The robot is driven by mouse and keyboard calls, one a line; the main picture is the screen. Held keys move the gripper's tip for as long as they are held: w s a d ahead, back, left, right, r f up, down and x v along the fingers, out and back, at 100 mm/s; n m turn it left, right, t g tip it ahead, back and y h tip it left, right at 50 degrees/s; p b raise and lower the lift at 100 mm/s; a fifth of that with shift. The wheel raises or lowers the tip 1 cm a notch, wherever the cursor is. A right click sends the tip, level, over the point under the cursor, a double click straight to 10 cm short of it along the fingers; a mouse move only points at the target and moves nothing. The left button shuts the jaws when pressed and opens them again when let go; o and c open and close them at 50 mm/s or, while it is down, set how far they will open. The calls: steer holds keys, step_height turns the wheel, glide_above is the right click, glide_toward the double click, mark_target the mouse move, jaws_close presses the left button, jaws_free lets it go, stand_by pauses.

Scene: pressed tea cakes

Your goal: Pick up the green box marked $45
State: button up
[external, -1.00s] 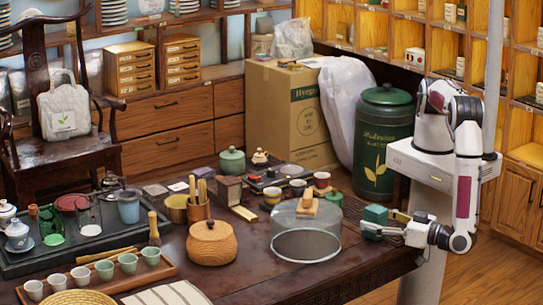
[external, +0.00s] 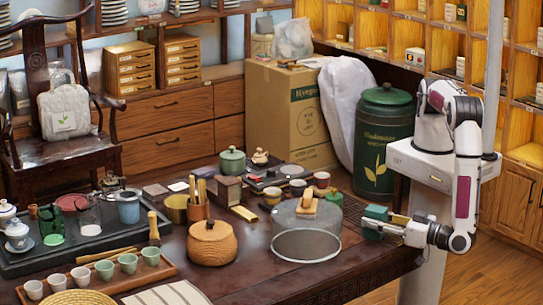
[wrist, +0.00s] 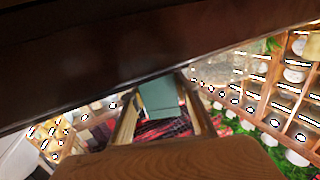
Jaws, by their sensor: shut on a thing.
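The green box (external: 375,213) is at the front right edge of the dark table in the external view. My gripper (external: 376,222) reaches in from the right and is shut on it, with the fingers across the middle of the box. In the wrist view the blue-green box (wrist: 160,97) sits between my two fingers. No $45 mark is readable. The fingers hide part of the box, and I cannot tell if it touches the table.
A glass dome (external: 306,243) with a wooden piece on top stands just left of the box. A woven lidded pot (external: 212,243) is farther left. A large dark green canister (external: 383,140) stands behind. Open floor (external: 490,275) lies at the lower right.

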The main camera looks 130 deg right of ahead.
steer(key=shift+r, duration=0.1)
steer(key=shift+r, duration=4.9)
